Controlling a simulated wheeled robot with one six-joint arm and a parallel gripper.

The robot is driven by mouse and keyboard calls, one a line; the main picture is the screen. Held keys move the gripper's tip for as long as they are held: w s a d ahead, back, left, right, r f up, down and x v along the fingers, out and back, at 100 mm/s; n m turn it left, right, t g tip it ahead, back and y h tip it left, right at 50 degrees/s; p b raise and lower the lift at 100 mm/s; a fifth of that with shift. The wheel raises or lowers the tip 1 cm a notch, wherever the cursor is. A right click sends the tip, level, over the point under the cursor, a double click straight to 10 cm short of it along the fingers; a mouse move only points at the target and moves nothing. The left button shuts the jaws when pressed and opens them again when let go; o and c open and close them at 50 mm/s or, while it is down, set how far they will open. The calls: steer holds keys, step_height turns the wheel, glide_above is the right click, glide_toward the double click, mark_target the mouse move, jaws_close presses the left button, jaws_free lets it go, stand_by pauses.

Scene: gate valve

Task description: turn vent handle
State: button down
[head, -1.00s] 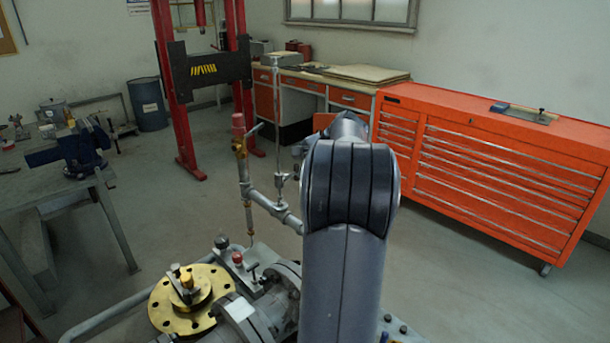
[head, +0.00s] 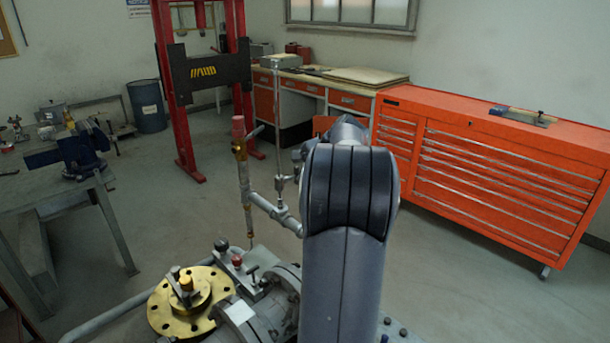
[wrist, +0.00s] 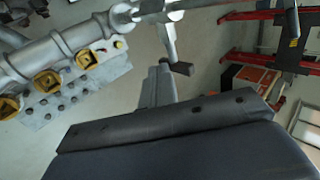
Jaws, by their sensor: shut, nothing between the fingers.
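A thin grey lever (head: 257,131) sticks out beside the red-capped brass valve (head: 239,145) on the upright pipe in the head view. I cannot tell for sure that this lever is the vent handle. In the wrist view a grey bar with a dark end (wrist: 182,68) hangs from the pipework at the top, close to my gripper. My gripper (wrist: 159,75) is shut and empty, its grey fingers pointing up toward that bar. I cannot tell whether they touch it. In the head view my arm hides the gripper.
A brass flange (head: 188,303) and a small red knob (head: 236,260) sit on the grey valve body below. Yellow-brass fittings (wrist: 48,82) line a grey pipe in the wrist view. A red press frame (head: 176,100), a workbench (head: 50,185) and an orange tool cabinet (head: 500,185) stand beyond open floor.

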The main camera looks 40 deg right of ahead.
steer(key=p+v, duration=0.5)
steer(key=v, duration=0.6)
steer(key=shift+w+d+f, duration=0.1)
steer(key=b+x, duration=0.5)
steer(key=x, duration=0.6)
steer(key=shift+f, duration=0.15)
